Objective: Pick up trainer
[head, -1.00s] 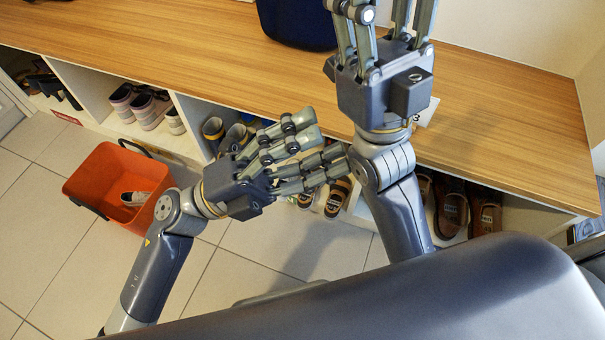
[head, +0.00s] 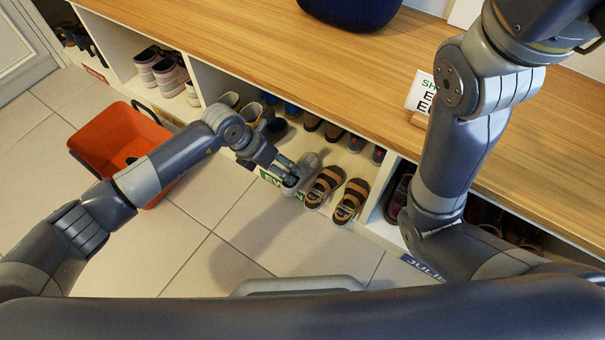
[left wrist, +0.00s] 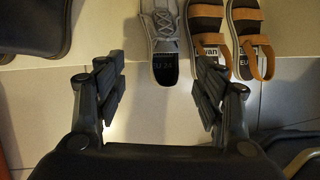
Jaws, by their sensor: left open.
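A grey trainer (head: 309,164) sits at the front of the lower cubby in the head view, partly hidden by my left gripper (head: 289,174). In the left wrist view the trainer (left wrist: 164,40) lies beyond the gap between the fingers, its heel toward me and a label inside it. My left gripper (left wrist: 160,90) is open, its fingers spread on either side with nothing between them. My right arm rises at the right of the head view and its gripper is out of the frame.
Brown-strapped sandals (head: 325,186) stand just right of the trainer. An orange bin (head: 105,135) is on the tiled floor at left. Other shoes fill the cubbies under the wooden bench top (head: 270,50). A small sign (head: 421,92) stands on the bench.

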